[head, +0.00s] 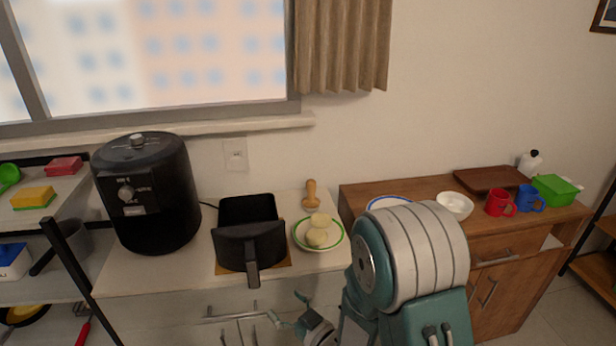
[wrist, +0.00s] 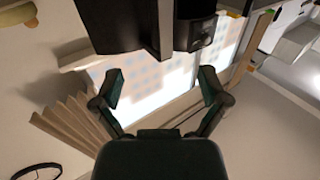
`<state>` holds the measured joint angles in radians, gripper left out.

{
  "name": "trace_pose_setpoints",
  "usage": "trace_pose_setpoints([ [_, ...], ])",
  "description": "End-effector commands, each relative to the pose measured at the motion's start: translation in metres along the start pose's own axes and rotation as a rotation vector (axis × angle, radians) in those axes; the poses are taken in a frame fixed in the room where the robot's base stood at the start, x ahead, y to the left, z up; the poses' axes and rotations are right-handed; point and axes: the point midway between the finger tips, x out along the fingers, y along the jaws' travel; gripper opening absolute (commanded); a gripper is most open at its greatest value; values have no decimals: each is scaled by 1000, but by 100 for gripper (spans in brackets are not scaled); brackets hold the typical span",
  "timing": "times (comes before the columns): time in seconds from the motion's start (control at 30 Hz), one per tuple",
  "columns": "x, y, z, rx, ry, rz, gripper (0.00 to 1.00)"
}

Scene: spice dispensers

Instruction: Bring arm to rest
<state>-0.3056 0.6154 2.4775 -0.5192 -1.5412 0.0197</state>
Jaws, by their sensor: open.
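My gripper (head: 286,306) is low in front of the pale counter in the head view, below and right of the basket's handle. Its fingers are spread apart with nothing between them. In the wrist view the two dark fingers (wrist: 160,82) also stand wide apart and empty, with the window and curtain behind them, seen upside down. My teal and white arm is folded at the lower right of the head view and hides part of the counter and sideboard.
A black air fryer (head: 145,195), its pulled-out basket (head: 250,244) and a plate (head: 340,238) with pale round food stand on the counter. A wooden sideboard (head: 372,192) holds a bowl (head: 454,205), red mug (head: 499,203), blue mug (head: 530,198) and green box (head: 555,189). A shelf rack (head: 62,248) stands left.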

Motion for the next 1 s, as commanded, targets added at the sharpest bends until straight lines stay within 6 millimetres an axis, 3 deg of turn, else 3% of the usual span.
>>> trace_pose_setpoints([
  [0.27,-4,49,-35,-82,-182,155,94],
  [0.47,-32,90,-67,-94,-361,319,94],
  [0.73,-96,118,-110,-20,-584,526,94],
  [1.0,-178,107,-148,141,-780,680,94],
])
